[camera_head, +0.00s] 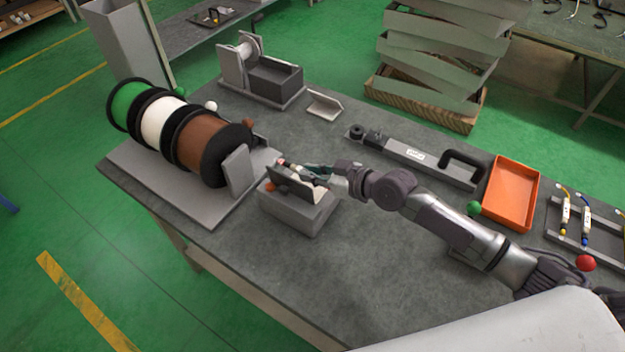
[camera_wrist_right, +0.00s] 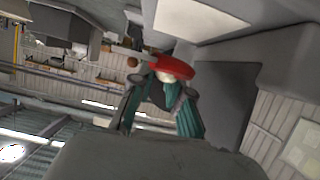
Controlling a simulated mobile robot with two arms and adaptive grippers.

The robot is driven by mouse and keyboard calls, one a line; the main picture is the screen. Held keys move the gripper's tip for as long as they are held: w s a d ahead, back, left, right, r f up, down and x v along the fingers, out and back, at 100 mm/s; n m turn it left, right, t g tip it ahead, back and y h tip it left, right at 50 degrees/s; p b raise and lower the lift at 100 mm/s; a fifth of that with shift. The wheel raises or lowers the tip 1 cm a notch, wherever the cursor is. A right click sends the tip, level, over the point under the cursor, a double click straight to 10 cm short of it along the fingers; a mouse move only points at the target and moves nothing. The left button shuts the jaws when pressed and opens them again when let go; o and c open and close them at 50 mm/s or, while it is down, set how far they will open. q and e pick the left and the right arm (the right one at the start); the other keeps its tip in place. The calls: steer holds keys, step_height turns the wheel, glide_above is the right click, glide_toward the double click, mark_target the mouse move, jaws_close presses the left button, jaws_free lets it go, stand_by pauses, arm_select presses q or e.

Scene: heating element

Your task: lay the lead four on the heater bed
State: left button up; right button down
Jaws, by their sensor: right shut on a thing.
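The heater bed appears to be the grey block (camera_head: 298,212) with an angled trough on top, near the front edge of the table. My right gripper (camera_head: 308,170) is at the trough, coming in from the right. It is shut on a small white and red piece, likely the lead (camera_head: 283,162), whose tip shows at the trough's far side. In the right wrist view the fingers (camera_wrist_right: 163,95) close around a white part with a red round end (camera_wrist_right: 172,66). Whether the piece touches the trough is hard to tell. My left gripper is not in view.
Green, white and brown spools (camera_head: 205,145) stand left of the block. A grey bar with a black handle (camera_head: 420,157) and an orange tray (camera_head: 511,193) lie to the right. A rack with leads (camera_head: 565,212) is at the far right. The table in front of my arm is clear.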

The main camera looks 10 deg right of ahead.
step_height(320, 180, down, 4)
steer(key=shift+r, duration=0.15)
steer(key=shift+b, duration=0.35)
steer(key=c, duration=1.1)
jaws_free()
